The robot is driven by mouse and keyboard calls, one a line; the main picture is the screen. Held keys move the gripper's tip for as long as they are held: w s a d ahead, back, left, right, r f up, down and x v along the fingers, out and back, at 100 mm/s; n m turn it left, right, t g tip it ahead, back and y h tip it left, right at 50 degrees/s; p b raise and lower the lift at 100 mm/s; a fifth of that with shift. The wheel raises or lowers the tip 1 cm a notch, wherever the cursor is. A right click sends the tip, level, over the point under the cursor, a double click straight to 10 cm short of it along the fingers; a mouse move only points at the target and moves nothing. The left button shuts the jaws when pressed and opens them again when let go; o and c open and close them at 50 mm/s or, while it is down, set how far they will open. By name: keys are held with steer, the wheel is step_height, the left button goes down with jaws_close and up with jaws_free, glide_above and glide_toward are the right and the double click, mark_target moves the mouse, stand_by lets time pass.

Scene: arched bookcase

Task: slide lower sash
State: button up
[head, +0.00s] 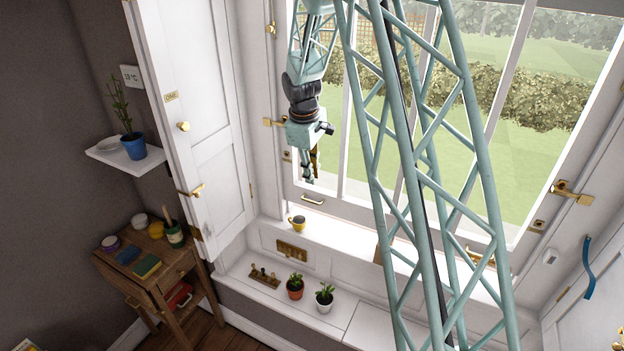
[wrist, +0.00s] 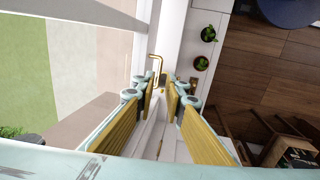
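The lower sash (head: 350,210) is the white-framed window pane in front of me, with its bottom rail just above the sill. A small lift handle (head: 312,200) is on the rail's left part. A brass handle (head: 480,257) shows at the right, partly behind my arm. My gripper (head: 309,180) hangs pointing down in front of the sash's left side, just above the left lift handle. In the wrist view my gripper (wrist: 162,88) has its yellow-padded fingers apart with nothing between them. A bent brass handle (wrist: 155,66) lies just beyond the fingertips, apart from them.
Two potted plants (head: 295,287) (head: 325,298) sit on the lower ledge. Brass latches (head: 572,193) project from the window's sides. An open white shutter (head: 200,110) stands at left.

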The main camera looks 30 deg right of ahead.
stand_by(0.3)
jaws_close()
